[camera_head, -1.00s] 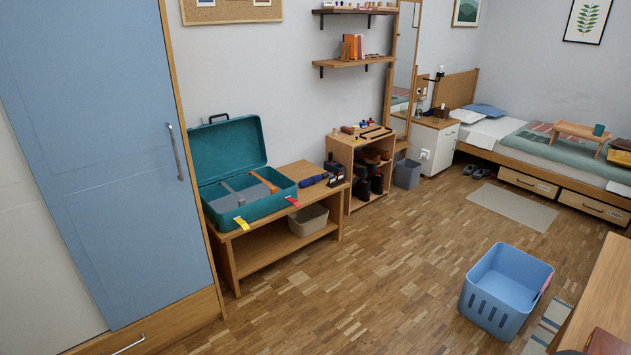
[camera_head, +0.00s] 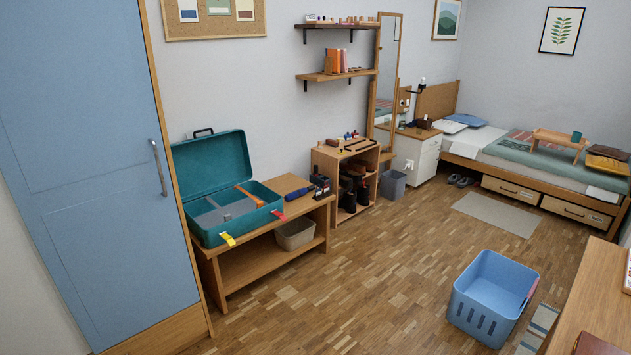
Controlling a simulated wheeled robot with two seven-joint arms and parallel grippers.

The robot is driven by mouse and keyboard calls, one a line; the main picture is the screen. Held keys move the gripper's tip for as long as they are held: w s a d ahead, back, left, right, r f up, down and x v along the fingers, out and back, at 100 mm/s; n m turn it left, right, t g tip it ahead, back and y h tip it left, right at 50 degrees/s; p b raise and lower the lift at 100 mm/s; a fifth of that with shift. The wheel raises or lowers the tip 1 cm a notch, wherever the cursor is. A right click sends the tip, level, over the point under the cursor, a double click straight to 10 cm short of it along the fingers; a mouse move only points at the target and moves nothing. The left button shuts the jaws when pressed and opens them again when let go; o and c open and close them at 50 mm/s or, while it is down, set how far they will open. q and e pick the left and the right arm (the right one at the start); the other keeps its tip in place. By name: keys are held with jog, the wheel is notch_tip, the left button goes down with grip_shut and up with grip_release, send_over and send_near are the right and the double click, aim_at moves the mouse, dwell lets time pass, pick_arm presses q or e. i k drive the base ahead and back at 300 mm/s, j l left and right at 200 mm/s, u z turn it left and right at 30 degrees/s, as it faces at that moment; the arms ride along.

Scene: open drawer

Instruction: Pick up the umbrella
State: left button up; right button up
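A small dark blue rolled item (camera_head: 299,193), which looks like a folded umbrella, lies on the wooden bench (camera_head: 287,184). It is just right of the open teal suitcase (camera_head: 203,227) and left of some small dark items (camera_head: 320,184). It is small in the view, so its details are hard to make out. Neither of my grippers is in view.
A tall blue-doored wardrobe (camera_head: 95,150) stands at the left, close to the bench. A blue laundry basket (camera_head: 485,310) sits on the floor at the lower right, near a wooden desk (camera_head: 600,300). The parquet floor (camera_head: 370,270) in front of the bench is clear.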

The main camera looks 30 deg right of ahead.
aim_at(296, 195)
jog(key=i+l+z, duration=0.85)
jog(key=i+z, duration=0.4)
jog(key=i, duration=0.15)
jog(key=i+l+u, duration=0.1)
jog(key=i, duration=0.45)
jog(key=i+l, duration=0.15)
jog(key=i, duration=0.45)
jog(key=i+l+u, duration=0.15)
jog(key=i, duration=0.4)
jog(key=i+l, duration=0.2)
jog(key=i, duration=0.35)
jog(key=i+l+u, duration=0.15)
jog(key=i, duration=0.15)
jog(key=i+l+u, duration=0.2)
jog(key=j+z, duration=0.35)
jog(key=z, duration=0.15)
jog(key=k+j+z, duration=0.15)
jog(key=j+z, duration=0.15)
jog(key=z, duration=0.2)
